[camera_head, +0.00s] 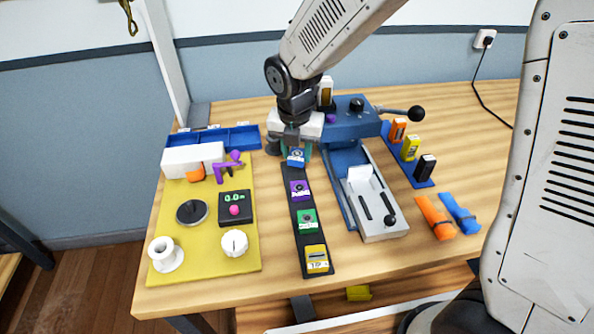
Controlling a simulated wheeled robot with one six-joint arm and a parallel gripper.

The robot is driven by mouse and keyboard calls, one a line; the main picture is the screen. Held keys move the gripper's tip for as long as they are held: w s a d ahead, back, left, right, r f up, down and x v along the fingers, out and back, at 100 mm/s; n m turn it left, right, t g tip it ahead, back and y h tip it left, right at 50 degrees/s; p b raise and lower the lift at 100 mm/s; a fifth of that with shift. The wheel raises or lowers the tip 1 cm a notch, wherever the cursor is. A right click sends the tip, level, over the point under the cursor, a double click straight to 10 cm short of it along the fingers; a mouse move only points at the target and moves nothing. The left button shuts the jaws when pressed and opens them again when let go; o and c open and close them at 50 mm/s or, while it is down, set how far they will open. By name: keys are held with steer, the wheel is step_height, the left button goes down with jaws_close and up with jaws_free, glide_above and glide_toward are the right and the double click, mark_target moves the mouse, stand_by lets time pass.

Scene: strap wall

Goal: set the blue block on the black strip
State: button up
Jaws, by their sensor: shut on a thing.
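The black strip (303,205) lies on the wooden table, running from the far middle towards the near edge. A purple block (300,190), a green block (308,221) and a yellow block (317,259) stand on it in a row. My gripper (297,153) points down at the strip's far end and is shut on the blue block (296,159). The blue block is beyond the purple one, apart from it. I cannot tell whether it touches the strip, as its underside is hidden.
A yellow mat (188,262) with several devices lies left. A blue machine with a grey sliding bed (381,227) stands close on the right. Orange, yellow and black blocks (425,168) stand on a blue strip further right, with orange and blue straps (435,215) nearer.

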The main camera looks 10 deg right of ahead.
mark_target(295, 177)
steer(key=shift+a+f, duration=0.25)
steer(key=shift+f, duration=0.5)
steer(key=shift+s+f, duration=0.1)
steer(key=shift+f, duration=1.55)
steer(key=shift+f, duration=0.15)
steer(key=o, duration=1.2)
step_height(295, 177, up, 12)
steer(key=s, duration=0.1)
steer(key=shift+s+a, duration=0.2)
steer(key=shift+a, duration=0.05)
